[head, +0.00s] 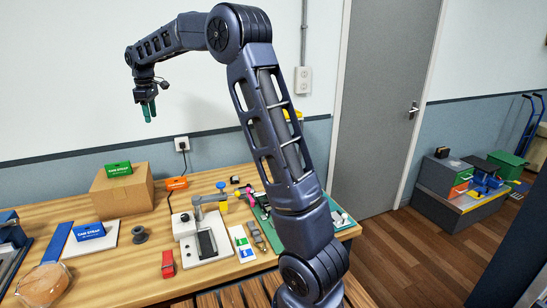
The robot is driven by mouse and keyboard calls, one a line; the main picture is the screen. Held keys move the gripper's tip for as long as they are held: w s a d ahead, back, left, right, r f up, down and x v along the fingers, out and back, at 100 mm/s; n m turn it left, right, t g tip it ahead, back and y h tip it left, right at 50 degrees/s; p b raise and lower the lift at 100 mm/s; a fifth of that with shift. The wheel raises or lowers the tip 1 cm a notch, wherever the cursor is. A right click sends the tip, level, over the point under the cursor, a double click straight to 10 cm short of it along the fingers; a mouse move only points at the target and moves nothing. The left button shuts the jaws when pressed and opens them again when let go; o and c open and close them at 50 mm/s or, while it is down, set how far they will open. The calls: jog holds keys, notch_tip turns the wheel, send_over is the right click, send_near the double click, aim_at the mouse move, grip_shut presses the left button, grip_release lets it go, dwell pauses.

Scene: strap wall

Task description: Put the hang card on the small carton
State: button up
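A brown cardboard carton (122,190) stands at the left back of the wooden workbench. A green card or packet marked like "cam strap" (118,169) rests on top of it. Similar pieces are a blue one (90,231) on a white board and an orange one (176,183) right of the carton. I cannot tell which piece is the hang card, nor whether this carton is the small one. My gripper (149,110) hangs in the air above the back of the bench, apart from everything, with green fingers pointing down. The finger gap is too small to read.
A grey-and-white device (202,240) with an arm stands mid-bench. A red item (168,264), a dark spool (139,234) and a clear-wrapped bundle (44,283) lie nearby. A green mat (262,225) with small items is partly behind my arm. A grey door (385,100) is beyond.

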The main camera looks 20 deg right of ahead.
jog(key=s+d+r+m+t, duration=0.1)
jog(key=s+d+r+m, duration=0.2)
jog(key=s+d, duration=0.75)
jog(key=s+d+r+m+t, duration=0.1)
jog(key=s+d+r+m, duration=0.25)
jog(key=s+d, duration=0.7)
jog(key=s+d+f+m, duration=0.3)
jog(key=s+d+f, duration=0.2)
jog(key=s, duration=0.6)
jog(key=s+d+f+m+t, duration=0.1)
jog(key=s+d+f+m, duration=0.3)
jog(key=s, duration=0.7)
jog(key=d+f, duration=0.2)
jog(key=d, duration=0.1)
jog(key=shift+s+f, duration=0.2)
jog(key=shift+f, duration=0.05)
